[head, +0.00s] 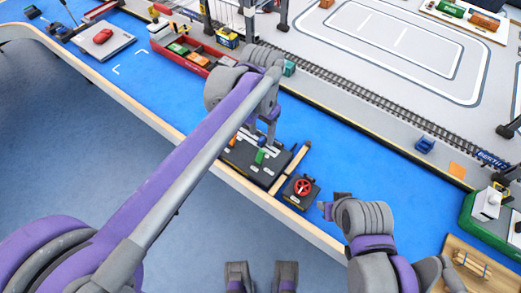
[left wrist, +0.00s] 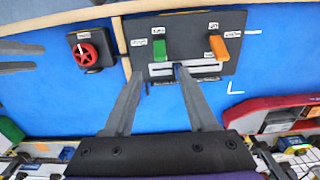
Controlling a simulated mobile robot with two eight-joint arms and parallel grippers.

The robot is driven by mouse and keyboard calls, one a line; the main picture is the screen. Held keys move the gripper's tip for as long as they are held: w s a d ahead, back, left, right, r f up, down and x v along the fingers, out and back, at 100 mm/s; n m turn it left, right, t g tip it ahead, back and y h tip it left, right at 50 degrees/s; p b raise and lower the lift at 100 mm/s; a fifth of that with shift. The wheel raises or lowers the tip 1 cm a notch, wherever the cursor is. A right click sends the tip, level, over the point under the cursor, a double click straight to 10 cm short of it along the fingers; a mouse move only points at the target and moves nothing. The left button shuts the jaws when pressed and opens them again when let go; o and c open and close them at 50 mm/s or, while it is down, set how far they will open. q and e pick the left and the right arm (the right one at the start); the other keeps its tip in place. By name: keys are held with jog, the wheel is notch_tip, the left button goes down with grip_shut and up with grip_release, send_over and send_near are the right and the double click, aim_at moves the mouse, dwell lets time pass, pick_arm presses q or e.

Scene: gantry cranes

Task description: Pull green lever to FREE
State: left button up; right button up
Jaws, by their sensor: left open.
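A green lever (head: 260,157) stands on a dark control panel (head: 243,167). In the left wrist view the green lever (left wrist: 159,50) is on the left part of the panel (left wrist: 185,22), with an orange lever (left wrist: 218,45) to its right. Small white labels sit by both levers, too small to read surely. My left gripper (head: 266,130) is open and empty above the panel, its fingertips (left wrist: 152,72) close to the green lever but not closed on it. My right gripper (head: 333,206) is to the right, its fingers apart and empty.
A red handwheel (head: 303,187) on a dark box stands right of the panel, beyond a wooden strip (head: 289,168). A red ship (head: 190,50) with containers lies up left. Rails (head: 370,108) run along the quay. Blue water surface is free to the right.

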aim_at(261, 151)
pick_arm(q)
notch_tip(261, 151, down, 10)
jog(key=shift+f+b, duration=0.1)
jog(key=shift+b, duration=0.4)
grip_shut()
